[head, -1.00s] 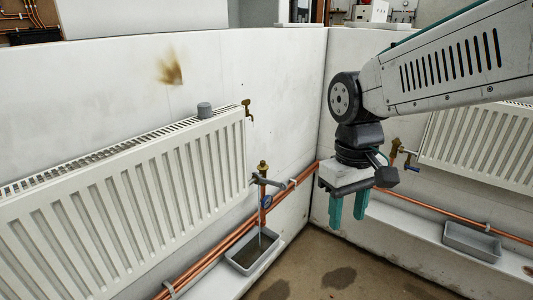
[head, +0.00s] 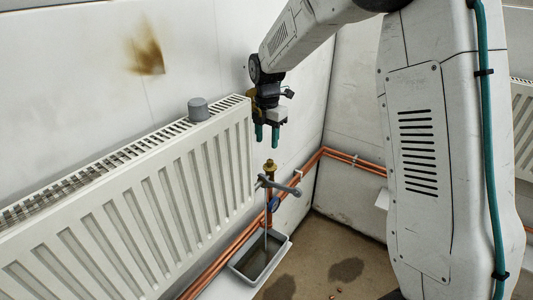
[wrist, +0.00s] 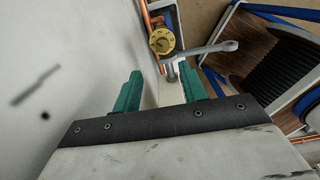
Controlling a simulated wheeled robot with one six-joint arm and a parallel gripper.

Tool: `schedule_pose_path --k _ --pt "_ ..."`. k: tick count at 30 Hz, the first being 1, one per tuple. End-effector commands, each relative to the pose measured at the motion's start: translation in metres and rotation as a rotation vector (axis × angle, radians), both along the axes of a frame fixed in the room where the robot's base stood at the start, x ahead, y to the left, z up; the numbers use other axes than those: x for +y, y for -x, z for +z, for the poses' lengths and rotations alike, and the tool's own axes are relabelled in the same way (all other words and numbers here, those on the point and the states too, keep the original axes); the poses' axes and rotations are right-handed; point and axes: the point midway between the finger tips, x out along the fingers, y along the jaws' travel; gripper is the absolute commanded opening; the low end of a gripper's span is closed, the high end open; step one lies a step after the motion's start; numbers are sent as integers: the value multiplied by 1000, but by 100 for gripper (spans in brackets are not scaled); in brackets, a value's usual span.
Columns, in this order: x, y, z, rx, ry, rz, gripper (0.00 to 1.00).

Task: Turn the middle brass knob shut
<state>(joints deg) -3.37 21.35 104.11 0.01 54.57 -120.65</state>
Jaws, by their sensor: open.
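A round brass knob (head: 270,167) tops a valve on the copper pipe, just right of the white radiator. In the wrist view the brass knob (wrist: 165,40) shows face-on, beyond the fingertips. My gripper (head: 267,141) hangs above it with teal fingers pointing down, open and empty, apart from the knob. In the wrist view my gripper (wrist: 158,85) has a clear gap between its fingers. A grey lever or wrench (head: 281,186) sticks out just below the knob. A thin stream runs from the valve into a grey tray.
The white radiator (head: 150,195) stands close on the left, with a grey cap (head: 198,109) on top. A blue tag (head: 274,203) hangs by the valve. The grey tray (head: 238,268) and copper pipes (head: 225,255) lie below. Wet patches mark the floor.

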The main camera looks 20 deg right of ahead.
Motion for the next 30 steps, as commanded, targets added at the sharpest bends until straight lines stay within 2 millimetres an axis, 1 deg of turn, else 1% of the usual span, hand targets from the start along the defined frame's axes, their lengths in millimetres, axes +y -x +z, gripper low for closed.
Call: schedule_pose_path --k 1,5,12,15,18,22,29,30 --pt "-5 0 0 -1 0 19 42" --pt "-9 0 -10 0 0 35 42" --pt "-10 1 -49 2 0 32 42" --pt "-9 1 -63 2 0 33 42" --pt "-9 1 -72 1 1 33 42" --pt "-7 1 -78 1 1 35 42" --pt "-7 0 -78 0 0 35 42" --pt "-7 0 -78 0 0 35 31"
